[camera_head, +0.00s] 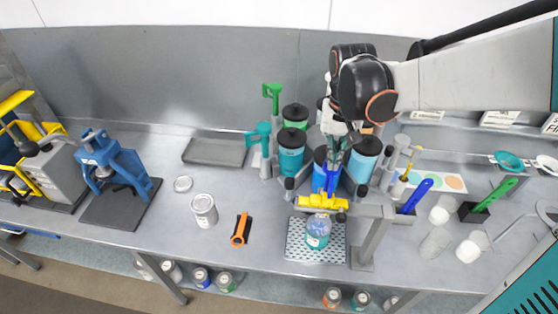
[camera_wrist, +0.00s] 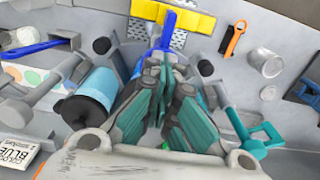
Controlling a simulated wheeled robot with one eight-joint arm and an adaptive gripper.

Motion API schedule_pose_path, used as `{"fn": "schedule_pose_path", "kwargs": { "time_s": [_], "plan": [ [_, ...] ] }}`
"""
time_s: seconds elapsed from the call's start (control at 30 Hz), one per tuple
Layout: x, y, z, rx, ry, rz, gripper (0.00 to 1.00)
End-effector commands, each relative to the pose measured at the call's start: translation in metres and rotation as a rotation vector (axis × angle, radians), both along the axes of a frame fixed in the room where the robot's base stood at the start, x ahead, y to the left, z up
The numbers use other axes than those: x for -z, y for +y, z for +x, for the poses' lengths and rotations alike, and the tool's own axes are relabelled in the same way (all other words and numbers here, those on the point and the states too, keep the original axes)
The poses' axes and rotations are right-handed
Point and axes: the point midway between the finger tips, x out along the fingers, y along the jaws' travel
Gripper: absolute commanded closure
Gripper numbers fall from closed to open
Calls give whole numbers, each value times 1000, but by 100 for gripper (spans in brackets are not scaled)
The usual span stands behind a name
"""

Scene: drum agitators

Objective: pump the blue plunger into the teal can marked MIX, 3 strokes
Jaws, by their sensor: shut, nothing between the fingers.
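The blue plunger (camera_head: 331,181) stands upright just in front of the blue paint canister, beneath my gripper; its blue top also shows in the wrist view (camera_wrist: 168,28), just beyond my fingertips. A small teal can (camera_head: 318,234) stands on a perforated plate under a yellow crosspiece. Its MIX marking is not readable. My gripper (camera_head: 335,165) points down over the canisters with fingers together and empty. In the wrist view, its fingertips (camera_wrist: 165,68) are close to the blue plunger; I cannot tell whether they touch it. The plunger's lower part is hidden.
The yellow crosspiece (camera_head: 323,202) and grey post (camera_head: 371,238) stand close in front. A teal canister (camera_head: 291,158) and light blue canister (camera_head: 359,165) flank the plunger. An orange-handled tool (camera_head: 241,230) and white tin (camera_head: 203,212) lie left. The front-left counter has free room.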

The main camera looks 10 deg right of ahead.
Motion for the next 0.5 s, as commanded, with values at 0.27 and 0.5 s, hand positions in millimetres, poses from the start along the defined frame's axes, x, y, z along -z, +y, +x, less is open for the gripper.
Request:
{"fn": "schedule_pose_path", "kwargs": {
  "time_s": [0.27, 0.5],
  "plan": [
    [-11, 2, -4, -4, 0, 0, 100],
    [-26, 2, -3, -5, -1, 0, 100]
  ]
}}
